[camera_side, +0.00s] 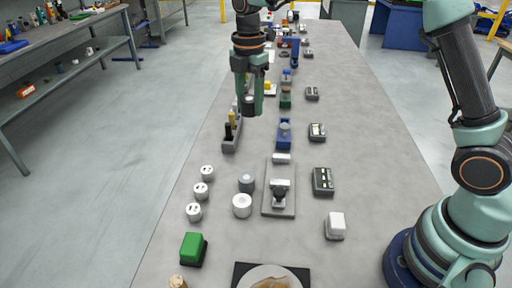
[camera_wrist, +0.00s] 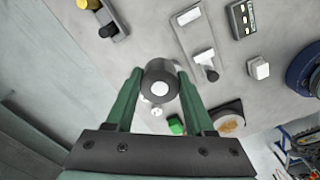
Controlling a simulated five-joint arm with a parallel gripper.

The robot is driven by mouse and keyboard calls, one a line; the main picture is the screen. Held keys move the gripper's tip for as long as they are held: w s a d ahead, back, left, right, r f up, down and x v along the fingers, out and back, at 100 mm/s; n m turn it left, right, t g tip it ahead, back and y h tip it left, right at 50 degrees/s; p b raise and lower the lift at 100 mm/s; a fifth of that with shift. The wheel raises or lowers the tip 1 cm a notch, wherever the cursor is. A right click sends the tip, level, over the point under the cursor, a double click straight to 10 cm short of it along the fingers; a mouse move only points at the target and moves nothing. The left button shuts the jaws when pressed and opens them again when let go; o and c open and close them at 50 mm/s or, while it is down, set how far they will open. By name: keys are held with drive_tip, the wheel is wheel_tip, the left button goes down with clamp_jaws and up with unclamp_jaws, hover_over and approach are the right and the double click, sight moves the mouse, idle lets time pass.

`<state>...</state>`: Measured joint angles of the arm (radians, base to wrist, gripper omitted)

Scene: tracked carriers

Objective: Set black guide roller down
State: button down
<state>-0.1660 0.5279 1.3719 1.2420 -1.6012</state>
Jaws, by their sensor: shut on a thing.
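My gripper (camera_side: 250,97) hangs above the left side of the long grey table in the side view. It is shut on the black guide roller (camera_side: 249,106), which is held between the two green fingers, clear of the tabletop as far as I can tell. In the wrist view my gripper (camera_wrist: 157,78) grips the same roller (camera_wrist: 150,72), a dark cylinder with a pale round centre on its end face. The roller hides part of the table behind it in that view.
A grey plate with a bracket (camera_side: 270,207) lies mid-table, beside a grey cylinder (camera_side: 246,182) and a white cylinder (camera_side: 241,206). Several white round pieces (camera_side: 201,190) stand left. A narrow holder (camera_side: 231,145) stands below my gripper. Bare table shows around these.

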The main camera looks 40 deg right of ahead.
sight(281, 169)
drive_tip(key=shift+r, duration=0.6)
drive_tip(key=shift+s+d+r, duration=0.15)
drive_tip(key=shift+d+r, duration=0.05)
drive_tip(key=shift+r, duration=0.15)
drive_tip(key=s+d+r+n, duration=0.1)
drive_tip(key=s+d+n, duration=0.3)
drive_tip(key=s+d, duration=0.15)
drive_tip(key=shift+n, duration=0.3)
drive_tip(key=f, duration=1.3)
drive_tip(key=s+f, duration=0.1)
drive_tip(key=f, duration=0.5)
drive_tip(key=shift+a+f, duration=0.3)
drive_tip(key=shift+f, duration=0.1)
drive_tip(key=shift+c, duration=1.3)
unclamp_jaws()
